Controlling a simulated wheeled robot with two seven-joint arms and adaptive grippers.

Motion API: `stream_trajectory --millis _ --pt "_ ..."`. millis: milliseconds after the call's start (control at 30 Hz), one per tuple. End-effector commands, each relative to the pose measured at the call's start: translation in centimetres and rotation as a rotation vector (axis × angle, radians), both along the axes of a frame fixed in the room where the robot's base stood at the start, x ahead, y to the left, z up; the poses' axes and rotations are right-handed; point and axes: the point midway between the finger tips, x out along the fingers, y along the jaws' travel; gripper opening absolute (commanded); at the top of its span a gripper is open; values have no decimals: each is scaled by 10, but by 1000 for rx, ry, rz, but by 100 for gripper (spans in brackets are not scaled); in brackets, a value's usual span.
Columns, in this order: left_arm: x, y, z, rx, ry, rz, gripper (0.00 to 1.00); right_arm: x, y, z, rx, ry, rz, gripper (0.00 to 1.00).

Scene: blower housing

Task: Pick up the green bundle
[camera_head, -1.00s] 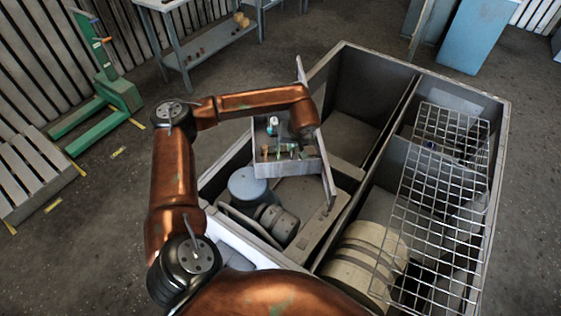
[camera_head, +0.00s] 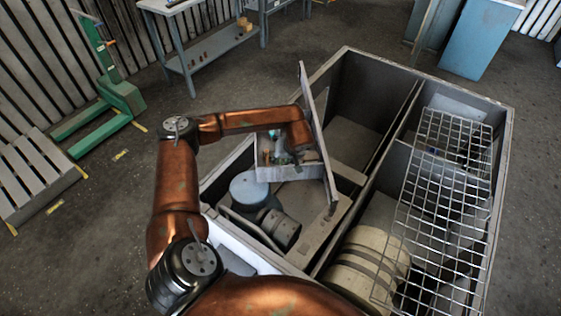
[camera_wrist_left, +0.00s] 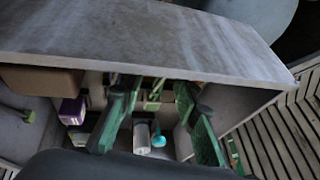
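A small grey open box (camera_head: 262,180) hangs or rests at the raised panel inside the large bin and holds several small items. In the left wrist view, a slim green item (camera_wrist_left: 153,97) shows deep in the box between my fingers; I cannot tell for sure that it is the green bundle. My left gripper (camera_wrist_left: 157,100) has two green fingers spread apart, reaching into the box with nothing clearly held. In the head view my left wrist hides most of the gripper and box contents. My right gripper is not in view.
A silver cylinder (camera_wrist_left: 141,137) and a purple box (camera_wrist_left: 72,109) sit near the fingers. A raised panel (camera_head: 318,135) stands close beside my wrist. The large bin (camera_head: 508,150) also holds a wire grid (camera_head: 445,190), a blue-topped drum (camera_head: 248,188) and a beige drum (camera_head: 365,265).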

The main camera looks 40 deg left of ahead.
Motion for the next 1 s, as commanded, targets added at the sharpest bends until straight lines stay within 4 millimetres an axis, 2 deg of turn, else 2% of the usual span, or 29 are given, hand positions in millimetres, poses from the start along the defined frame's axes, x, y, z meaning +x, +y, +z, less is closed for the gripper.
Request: stream_trajectory --millis 33,400,733,867,1000 --pt "0 0 0 0 0 0 24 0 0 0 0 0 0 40" --pt "0 0 0 0 0 0 0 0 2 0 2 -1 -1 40" --pt "0 0 4 0 -2 0 0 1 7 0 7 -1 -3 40" --pt "2 0 20 1 -5 0 0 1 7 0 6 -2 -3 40" --pt "2 0 48 0 -7 0 0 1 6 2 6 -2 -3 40"
